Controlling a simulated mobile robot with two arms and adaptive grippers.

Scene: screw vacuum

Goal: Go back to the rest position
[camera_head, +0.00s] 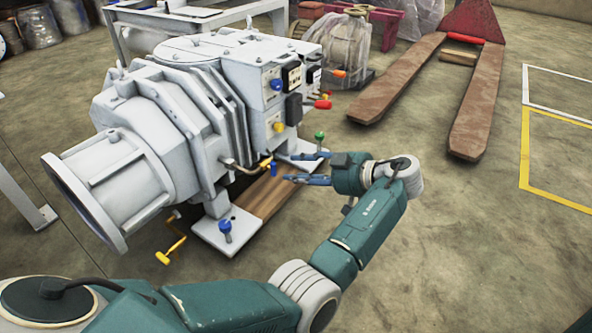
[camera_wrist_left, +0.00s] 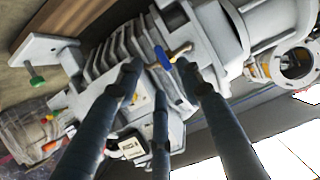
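The grey screw vacuum pump (camera_head: 150,115) stands on the floor at the left and centre of the head view. My left gripper (camera_head: 300,167) is beside the pump's lower right side, with its fingers spread apart and nothing between them. A small blue-handled valve (camera_head: 273,167) with a brass stem is just in front of the fingertips. In the left wrist view the blue handle (camera_wrist_left: 162,58) lies beyond the open fingers (camera_wrist_left: 165,85), and I see no clear contact. My right gripper is not in view.
A red pallet jack (camera_head: 470,75) with brown forks stands at the upper right. A wrapped tank (camera_head: 345,42) is behind the pump. A yellow valve handle (camera_head: 170,252) sticks out low at the pump's front. The floor at the right, with yellow markings (camera_head: 545,188), is clear.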

